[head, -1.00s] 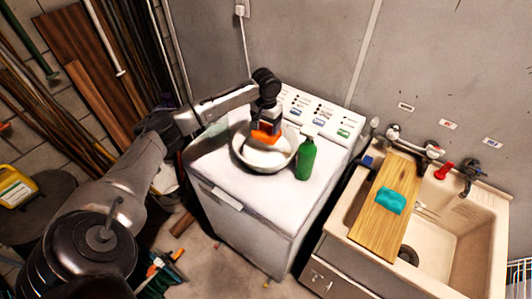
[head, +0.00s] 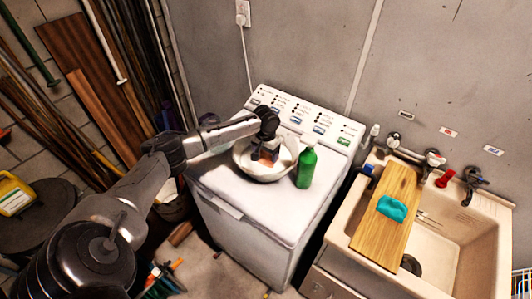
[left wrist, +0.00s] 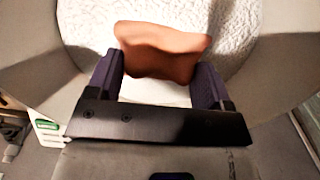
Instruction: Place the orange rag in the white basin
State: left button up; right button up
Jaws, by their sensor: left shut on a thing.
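The white basin (head: 246,168) stands on top of the white washing machine. My left gripper (head: 265,157) reaches down inside the basin's rim in the head view. It is shut on the orange rag (left wrist: 165,52), which sits between the two fingers in the left wrist view, over the basin's pale, textured inside. In the head view only a little of the rag (head: 267,156) shows below the gripper. Whether the rag touches the basin's bottom I cannot tell. My right gripper is not in view.
The washer's front top is clear.

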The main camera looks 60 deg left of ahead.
pick_arm(q)
jog(key=o, duration=0.9)
jog(key=shift+f, duration=0.1)
notch_tip(320, 180, up, 12)
jog(key=shift+r+p, duration=0.15)
jog(key=shift+p, duration=0.25)
dwell(0.5)
